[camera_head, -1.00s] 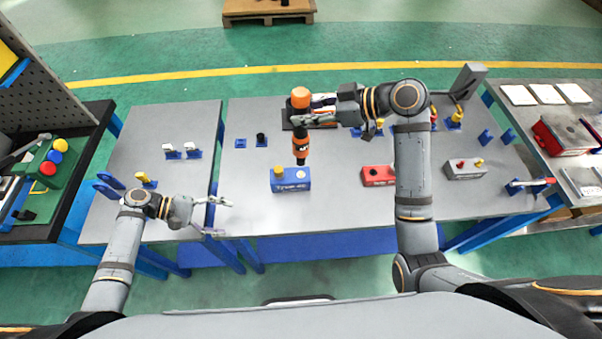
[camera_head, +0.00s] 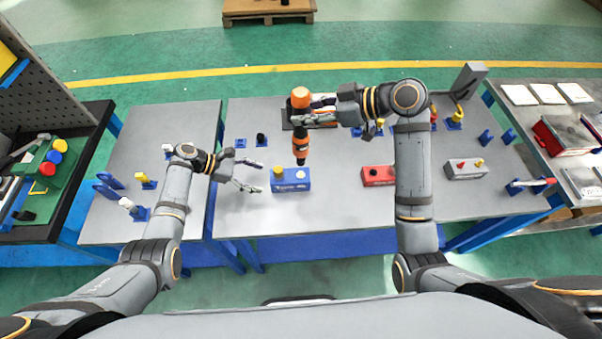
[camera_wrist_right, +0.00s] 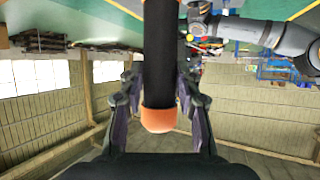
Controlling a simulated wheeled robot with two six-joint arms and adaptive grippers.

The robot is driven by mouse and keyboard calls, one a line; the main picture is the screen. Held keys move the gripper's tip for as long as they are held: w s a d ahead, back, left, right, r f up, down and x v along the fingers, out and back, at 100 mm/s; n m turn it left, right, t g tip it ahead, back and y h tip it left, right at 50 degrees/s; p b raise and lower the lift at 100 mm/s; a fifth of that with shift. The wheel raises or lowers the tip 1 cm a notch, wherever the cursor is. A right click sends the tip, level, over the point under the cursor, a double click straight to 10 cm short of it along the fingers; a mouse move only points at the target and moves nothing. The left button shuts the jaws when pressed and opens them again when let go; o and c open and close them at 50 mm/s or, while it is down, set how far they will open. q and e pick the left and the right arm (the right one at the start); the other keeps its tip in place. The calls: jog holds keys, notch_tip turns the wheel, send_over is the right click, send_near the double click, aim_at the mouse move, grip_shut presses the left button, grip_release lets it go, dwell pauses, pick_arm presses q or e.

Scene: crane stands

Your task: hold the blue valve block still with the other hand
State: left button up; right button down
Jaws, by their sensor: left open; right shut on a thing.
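The blue valve block (camera_head: 290,181) stands on the grey table, with a yellow knob on top at its left. My left gripper (camera_head: 262,177) is open and empty, just left of the block, its fingers pointing toward it and apart from it. My right gripper (camera_head: 318,110) is shut on a black and orange tool (camera_head: 301,128), held upright above the block. The tool's lower end is near the block's top; I cannot tell whether they touch. In the right wrist view the tool (camera_wrist_right: 160,70) stands between the fingers (camera_wrist_right: 160,105).
A red block (camera_head: 378,176) and a light grey block (camera_head: 466,169) stand to the right on the table. Small blue holders (camera_head: 240,143) stand further back. A side bench with a green box (camera_head: 48,165) is at the left. The table's front strip is clear.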

aim_at(271, 181)
pick_arm(q)
jog(key=shift+x, duration=2.75)
jog(key=shift+c, duration=0.2)
jog(key=c, duration=1.2)
